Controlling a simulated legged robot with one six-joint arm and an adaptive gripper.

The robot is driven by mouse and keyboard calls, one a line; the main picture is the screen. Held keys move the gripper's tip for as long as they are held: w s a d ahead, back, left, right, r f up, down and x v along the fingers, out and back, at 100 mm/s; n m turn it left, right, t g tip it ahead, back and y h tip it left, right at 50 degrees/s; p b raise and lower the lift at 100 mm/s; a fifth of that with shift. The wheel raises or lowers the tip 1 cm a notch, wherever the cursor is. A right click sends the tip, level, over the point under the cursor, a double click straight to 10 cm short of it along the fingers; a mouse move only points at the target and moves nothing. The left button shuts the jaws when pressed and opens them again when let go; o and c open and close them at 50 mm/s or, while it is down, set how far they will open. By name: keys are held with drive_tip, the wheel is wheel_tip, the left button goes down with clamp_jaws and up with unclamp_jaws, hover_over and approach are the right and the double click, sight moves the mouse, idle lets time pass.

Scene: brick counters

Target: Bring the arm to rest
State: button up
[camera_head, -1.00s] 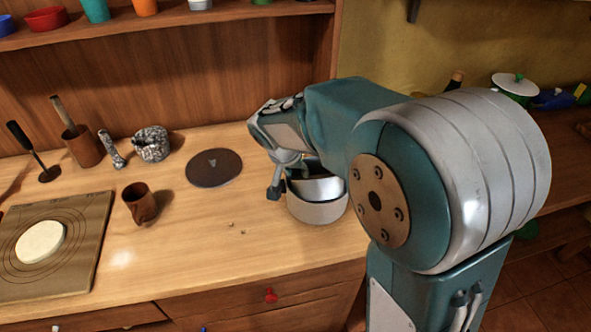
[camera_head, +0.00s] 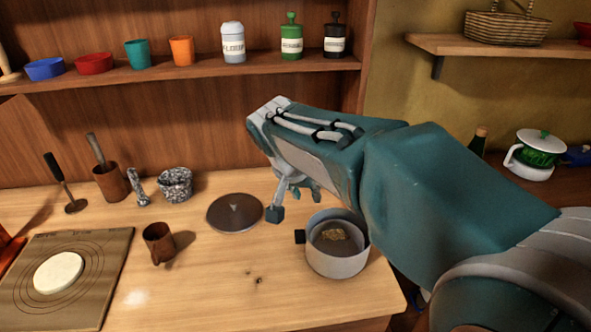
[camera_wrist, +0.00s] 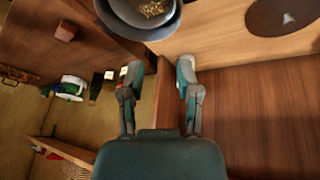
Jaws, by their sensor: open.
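My gripper (camera_head: 295,203) is open and empty, held above the counter between the dark round lid and the pot in the head view. My arm reaches in from the right edge of that view. In the wrist view the two fingers of my gripper (camera_wrist: 157,80) stand apart with nothing between them. The grey pot (camera_head: 337,262) stands on the counter (camera_head: 215,285) just below and right of my gripper, with some brownish grains inside. The pot also shows at the top of the wrist view (camera_wrist: 165,32).
The round lid (camera_head: 234,226) lies flat left of the pot. A brown cup (camera_head: 158,243), a speckled mortar (camera_head: 175,192) and a board with pale dough (camera_head: 58,272) are farther left. A shelf (camera_head: 205,76) with bowls and jars runs behind. The front middle of the counter is mostly clear.

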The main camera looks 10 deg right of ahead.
drive_tip(key=s+d+f+n+t+y, duration=0.1)
drive_tip(key=s+d+n, duration=0.1)
drive_tip(key=s, duration=0.8)
drive_tip(key=s+d+f+n+t+y, duration=0.1)
drive_tip(key=s+d+n+y, duration=0.1)
drive_tip(key=s, duration=0.8)
drive_tip(key=shift+d+f+n, duration=0.25)
drive_tip(key=shift+d+n, duration=0.55)
drive_tip(key=shift+d, duration=0.15)
